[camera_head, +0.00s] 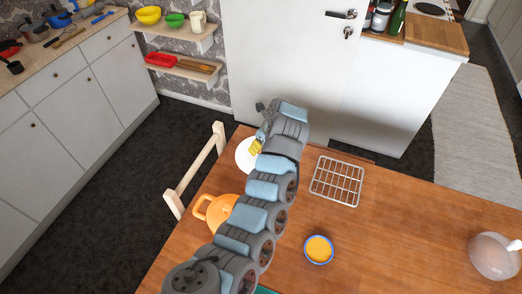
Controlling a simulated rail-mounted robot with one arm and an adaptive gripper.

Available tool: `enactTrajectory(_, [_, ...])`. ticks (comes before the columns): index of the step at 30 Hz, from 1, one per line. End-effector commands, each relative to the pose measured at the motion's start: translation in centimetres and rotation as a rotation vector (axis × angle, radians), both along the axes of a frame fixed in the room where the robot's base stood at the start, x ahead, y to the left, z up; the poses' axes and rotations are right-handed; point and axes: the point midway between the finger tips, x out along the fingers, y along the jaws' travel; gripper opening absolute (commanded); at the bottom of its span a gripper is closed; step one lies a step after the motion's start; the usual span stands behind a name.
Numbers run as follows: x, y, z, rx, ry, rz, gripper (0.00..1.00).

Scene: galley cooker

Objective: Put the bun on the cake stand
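My arm reaches from the bottom of the view across the wooden table, and my gripper (259,128) is at its far end, above the table's back left part. A white round plate or stand top (243,157) is partly hidden behind the arm there; I cannot tell whether it is the cake stand. A small yellow thing (255,148) shows between gripper and plate, too small to identify. I cannot make out a bun for certain. A blue-rimmed round dish (306,256) with an orange-yellow filling or top stands right of the arm. Whether the gripper is open or holds something is unclear.
An orange lidded pot (216,211) stands left of the arm, partly hidden by it. A wire rack (337,181) lies to the right. A clear rounded glass vessel or dome (494,257) is at the far right. The table between rack and glass is clear.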

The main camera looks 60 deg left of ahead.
Motion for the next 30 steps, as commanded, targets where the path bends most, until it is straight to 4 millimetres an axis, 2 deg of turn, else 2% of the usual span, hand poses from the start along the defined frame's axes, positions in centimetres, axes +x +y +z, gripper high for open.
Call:
enactTrajectory(7, [0.0, 0.0, -3.2, -0.004, 0.002, 0.002, 0.34])
enactTrajectory(18, [0.0, 0.1, -3.2, -0.002, 0.001, 0.001, 0.34])
enactTrajectory(19, [0.0, 0.1, -3.3, -0.001, 0.001, 0.000, 0.69])
enactTrajectory(21, [0.0, 0.1, -3.4, -0.001, 0.000, 0.001, 0.89])
enactTrajectory(22, [0.0, 0.1, -3.4, -0.001, 0.000, 0.001, 0.92])
enactTrajectory(30, [0.0, 0.1, -3.4, -0.001, 0.000, 0.001, 0.92])
